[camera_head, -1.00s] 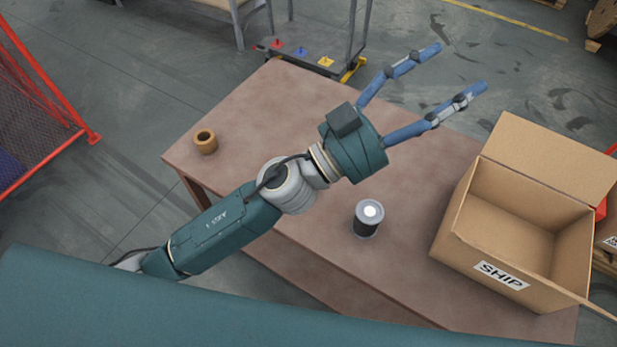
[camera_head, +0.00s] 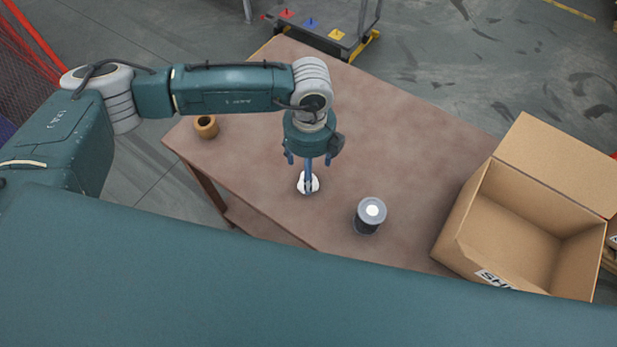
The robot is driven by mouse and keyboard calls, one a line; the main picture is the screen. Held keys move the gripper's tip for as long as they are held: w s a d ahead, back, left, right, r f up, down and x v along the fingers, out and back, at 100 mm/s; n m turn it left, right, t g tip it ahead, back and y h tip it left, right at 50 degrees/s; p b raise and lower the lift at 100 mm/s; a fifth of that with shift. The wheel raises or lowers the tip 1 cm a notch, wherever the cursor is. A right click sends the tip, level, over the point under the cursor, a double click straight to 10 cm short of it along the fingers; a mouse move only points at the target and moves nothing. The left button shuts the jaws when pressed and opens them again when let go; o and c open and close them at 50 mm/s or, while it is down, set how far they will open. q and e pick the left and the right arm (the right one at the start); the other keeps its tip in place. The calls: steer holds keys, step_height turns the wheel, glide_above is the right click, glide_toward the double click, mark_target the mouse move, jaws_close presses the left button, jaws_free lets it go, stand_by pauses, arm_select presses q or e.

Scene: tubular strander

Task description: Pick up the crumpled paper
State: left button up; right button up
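A small white object, apparently the crumpled paper (camera_head: 314,183), lies on the brown table below my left gripper and is partly hidden by it. My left gripper (camera_head: 308,184) points down from above, with blue finger parts reaching over the paper. The fingers overlap in this view, so I cannot tell whether they are apart or closed on the paper. My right gripper is not in view.
On the brown table (camera_head: 400,140), a dark grey spool-like cylinder (camera_head: 369,216) stands right of the gripper. A small tan ring-shaped piece (camera_head: 206,127) is at the left. An open cardboard box (camera_head: 520,225) is at the right. The table behind the gripper is clear.

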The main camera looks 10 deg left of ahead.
mark_target(300, 185)
arm_select(q)
step_height(300, 185, down, 2)
steer(key=shift+f, duration=0.1)
steer(key=shift+a+f+p, duration=0.1)
steer(key=shift+f+p, duration=0.45)
steer(key=shift+p, duration=0.15)
step_height(300, 185, down, 4)
steer(key=shift+w+a+r+p, duration=0.1)
steer(key=shift+a+r+p, duration=0.05)
steer(key=shift+p, duration=0.65)
steer(key=shift+w+f, duration=0.1)
steer(key=shift+f, duration=0.3)
steer(key=c, duration=1)
